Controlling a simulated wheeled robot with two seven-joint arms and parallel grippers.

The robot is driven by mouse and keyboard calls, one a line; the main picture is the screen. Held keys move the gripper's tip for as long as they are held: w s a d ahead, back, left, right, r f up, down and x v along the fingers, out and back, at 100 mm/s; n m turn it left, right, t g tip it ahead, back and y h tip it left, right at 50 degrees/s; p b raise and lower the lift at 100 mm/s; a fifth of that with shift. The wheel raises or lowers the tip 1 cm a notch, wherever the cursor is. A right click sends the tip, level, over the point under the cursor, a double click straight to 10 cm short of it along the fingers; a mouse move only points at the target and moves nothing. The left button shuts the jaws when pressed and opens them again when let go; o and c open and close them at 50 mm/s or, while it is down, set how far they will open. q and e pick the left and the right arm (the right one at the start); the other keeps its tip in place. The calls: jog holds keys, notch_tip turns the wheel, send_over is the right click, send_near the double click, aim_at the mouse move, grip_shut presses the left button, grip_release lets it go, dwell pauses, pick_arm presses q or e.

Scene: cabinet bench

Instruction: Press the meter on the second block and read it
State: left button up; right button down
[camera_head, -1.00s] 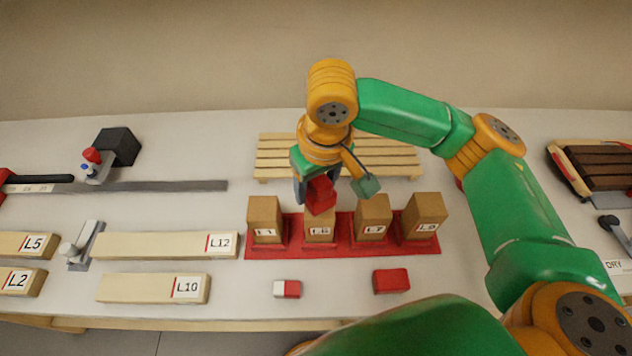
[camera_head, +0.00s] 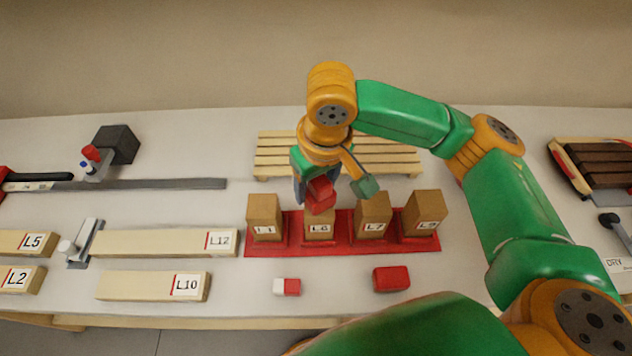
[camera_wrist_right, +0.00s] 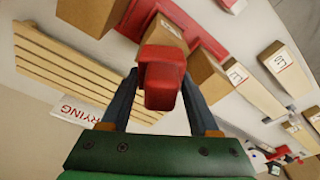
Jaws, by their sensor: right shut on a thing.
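Several upright wooden blocks stand in a row on a red base (camera_head: 342,246). The second block from the left, labelled L6 (camera_head: 319,229), has my right gripper (camera_head: 318,188) right above it. That gripper is shut on a red meter (camera_head: 321,194), which also shows between the fingers in the right wrist view (camera_wrist_right: 161,78). The meter is at the top of the second block; whether it touches the block cannot be told. No reading on the meter is visible. My left gripper is not in view.
Blocks L7 (camera_head: 372,216) and L9 (camera_head: 425,215) stand close on the right, and another block (camera_head: 264,219) on the left. A slatted wooden rack (camera_head: 280,155) lies behind. A red block (camera_head: 391,279) and a red-white piece (camera_head: 287,287) lie in front.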

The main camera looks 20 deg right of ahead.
jog(key=shift+s+f+p, duration=0.1)
jog(key=shift+p, duration=0.35)
dwell(1.1)
notch_tip(320, 180, up, 5)
jog(key=p, duration=0.6)
jog(key=shift+r, duration=1)
jog(key=shift+b, duration=0.3)
